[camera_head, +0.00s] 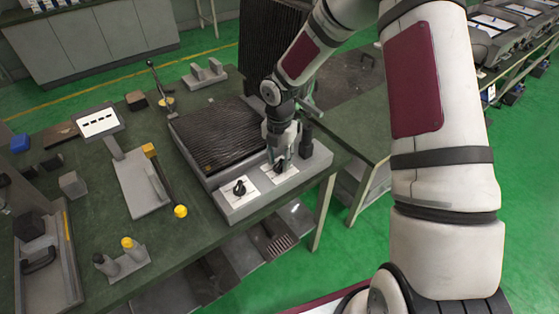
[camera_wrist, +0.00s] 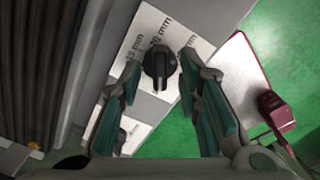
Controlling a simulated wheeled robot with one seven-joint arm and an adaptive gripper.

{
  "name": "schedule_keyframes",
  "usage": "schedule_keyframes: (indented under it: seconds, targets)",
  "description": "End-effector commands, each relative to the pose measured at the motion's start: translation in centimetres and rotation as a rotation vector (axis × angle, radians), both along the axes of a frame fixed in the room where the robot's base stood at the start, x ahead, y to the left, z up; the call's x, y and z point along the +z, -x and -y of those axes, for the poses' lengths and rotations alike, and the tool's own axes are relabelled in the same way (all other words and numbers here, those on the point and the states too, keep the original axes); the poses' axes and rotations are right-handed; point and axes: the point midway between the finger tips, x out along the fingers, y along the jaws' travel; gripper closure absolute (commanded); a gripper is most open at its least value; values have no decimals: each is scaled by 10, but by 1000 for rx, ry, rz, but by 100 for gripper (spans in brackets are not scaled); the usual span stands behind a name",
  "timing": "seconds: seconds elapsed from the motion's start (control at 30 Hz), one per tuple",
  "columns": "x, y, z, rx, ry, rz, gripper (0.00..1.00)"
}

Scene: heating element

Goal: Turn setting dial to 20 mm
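The setting dial (camera_wrist: 158,64) is a black knob on a white plate (camera_wrist: 150,22) printed with "15 mm", "20 mm" and a third, partly hidden mm label. Its raised ridge runs roughly up and down in the wrist view, with one end towards "20 mm"; I cannot tell the exact setting. My gripper (camera_wrist: 160,68) is open, with green-padded fingers on either side of the dial and visible gaps between. In the head view my gripper (camera_head: 281,158) points down over the right-hand dial (camera_head: 280,167), partly hiding it.
A second black dial (camera_head: 240,188) on a white plate stands to the left on the same grey unit. A ribbed black heating unit (camera_head: 215,135) lies behind, with an upright panel (camera_head: 265,45) beyond. A yellow-ended lever (camera_head: 165,180) and small blocks occupy the left bench.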

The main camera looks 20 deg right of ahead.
Motion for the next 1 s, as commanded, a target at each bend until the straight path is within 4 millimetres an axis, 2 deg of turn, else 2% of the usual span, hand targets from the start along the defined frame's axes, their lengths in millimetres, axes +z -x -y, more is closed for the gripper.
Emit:
schedule_keyframes:
  seconds: [0.13,0.4,0.43,0.57,1.0]
  targets:
    - [-8,0,0,0,0,0,68]
    - [-10,0,0,0,1,1,68]
    - [-10,0,0,0,1,1,71]
    - [-9,0,0,0,1,1,100]
    - [-9,0,0,-39,1,1,100]
